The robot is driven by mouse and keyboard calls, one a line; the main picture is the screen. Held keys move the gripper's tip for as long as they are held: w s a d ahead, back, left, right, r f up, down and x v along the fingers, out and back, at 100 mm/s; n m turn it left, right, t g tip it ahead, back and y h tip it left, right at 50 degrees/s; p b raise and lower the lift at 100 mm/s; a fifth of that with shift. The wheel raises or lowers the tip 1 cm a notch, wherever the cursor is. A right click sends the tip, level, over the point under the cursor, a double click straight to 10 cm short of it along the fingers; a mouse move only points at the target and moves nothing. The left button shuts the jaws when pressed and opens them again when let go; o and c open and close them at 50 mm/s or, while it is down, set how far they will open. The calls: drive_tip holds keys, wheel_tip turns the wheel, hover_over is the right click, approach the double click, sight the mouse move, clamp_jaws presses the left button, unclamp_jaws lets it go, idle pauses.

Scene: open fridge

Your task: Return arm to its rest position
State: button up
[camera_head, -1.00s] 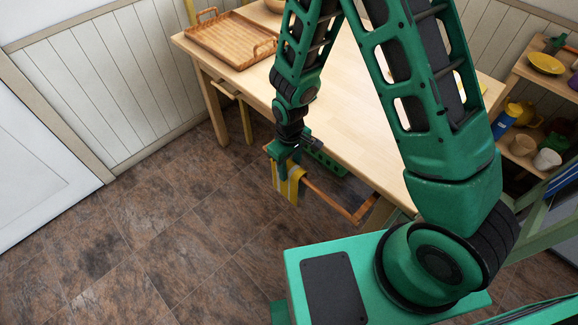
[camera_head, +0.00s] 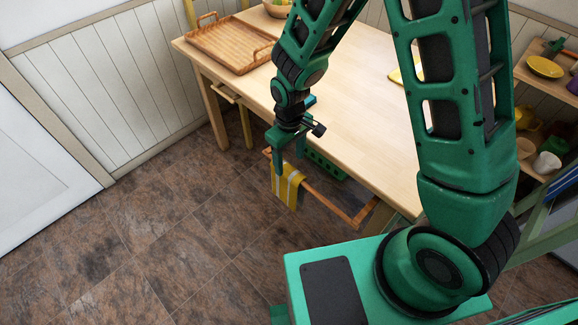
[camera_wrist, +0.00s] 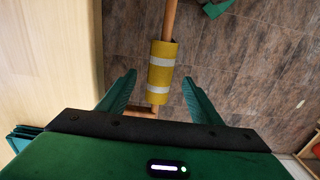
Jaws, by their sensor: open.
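My gripper (camera_head: 289,152) points down beside the near edge of the wooden table in the head view. It is open, with its fingers (camera_wrist: 158,92) apart and nothing between them. Below it a yellow towel with pale stripes (camera_head: 288,186) hangs over a wooden rail (camera_head: 335,205) on the table's side. In the wrist view the towel (camera_wrist: 162,66) shows ahead of the fingers, apart from them. My arm is bent, reaching up and over from my base.
Shelves at the right hold a yellow plate (camera_head: 545,66) and cups. The tiled floor at the left is clear.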

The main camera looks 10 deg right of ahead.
drive_tip(key=shift+r, duration=2)
drive_tip(key=s+d+r+m, duration=0.25)
drive_tip(key=d+r, duration=0.35)
drive_tip(key=d, duration=0.3)
drive_tip(key=s+d+r+m, duration=0.2)
drive_tip(key=d+r+m, duration=0.1)
drive_tip(key=d+r, duration=0.55)
drive_tip(key=s+d+r+m, duration=0.3)
drive_tip(key=s+d, duration=0.3)
drive_tip(key=s, duration=0.2)
drive_tip(key=s+d+r+m, duration=0.3)
drive_tip(key=s+d, duration=0.3)
drive_tip(key=s, duration=0.3)
drive_tip(key=shift+s+d+m, duration=0.25)
drive_tip(key=shift+d+m, duration=0.05)
drive_tip(key=shift+m, duration=0.55)
